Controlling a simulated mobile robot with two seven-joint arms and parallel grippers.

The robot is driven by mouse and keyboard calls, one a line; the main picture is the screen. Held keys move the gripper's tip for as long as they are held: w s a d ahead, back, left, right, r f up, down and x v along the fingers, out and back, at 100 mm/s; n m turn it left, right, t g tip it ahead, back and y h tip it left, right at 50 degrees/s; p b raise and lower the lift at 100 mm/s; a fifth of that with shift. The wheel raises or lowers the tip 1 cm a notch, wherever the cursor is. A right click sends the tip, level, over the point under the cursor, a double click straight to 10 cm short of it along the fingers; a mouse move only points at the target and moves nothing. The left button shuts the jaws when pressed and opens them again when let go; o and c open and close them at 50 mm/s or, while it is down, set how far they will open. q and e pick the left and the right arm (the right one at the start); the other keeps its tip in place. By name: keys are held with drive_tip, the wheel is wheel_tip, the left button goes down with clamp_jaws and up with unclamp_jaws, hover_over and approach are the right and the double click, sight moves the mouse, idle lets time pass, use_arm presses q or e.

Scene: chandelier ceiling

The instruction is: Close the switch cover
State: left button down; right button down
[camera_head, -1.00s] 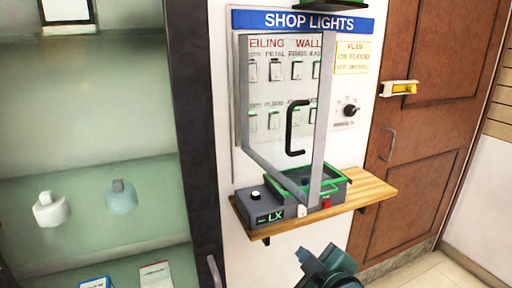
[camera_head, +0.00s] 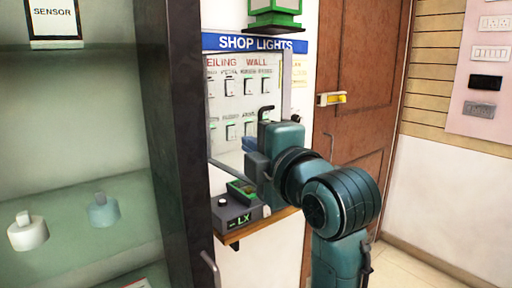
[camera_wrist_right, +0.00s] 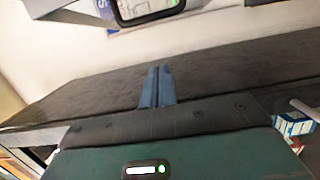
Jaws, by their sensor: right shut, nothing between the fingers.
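The switch cover is a clear panel in a grey frame (camera_head: 286,85) over the wall switches under the SHOP LIGHTS sign. Its lower edge slants down and outward from the left, so it stands open, away from the wall. The top of its black handle (camera_head: 266,110) shows just above my right gripper; the rest is hidden. My right gripper (camera_head: 249,145) is in front of the cover's lower right part, pointing left. I cannot tell if it touches the cover. In the right wrist view its fingers (camera_wrist_right: 157,88) are together and empty. My left gripper is not in view.
Below the cover, a wooden shelf (camera_head: 232,238) bears a grey LX box (camera_head: 236,215) and a green-rimmed tray (camera_head: 240,188). A dark cabinet post (camera_head: 172,150) stands close on the left. A brown door (camera_head: 350,60) is on the right. A green lantern (camera_head: 274,12) is above.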

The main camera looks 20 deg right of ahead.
use_arm(q)
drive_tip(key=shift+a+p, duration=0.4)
drive_tip(key=shift+p, duration=0.3)
use_arm(e)
drive_tip(key=w+d, duration=0.2)
drive_tip(key=w, duration=0.4)
drive_tip(key=shift+w+d, duration=0.3)
drive_tip(key=shift+w, duration=0.05)
drive_tip(key=shift+d, duration=0.1)
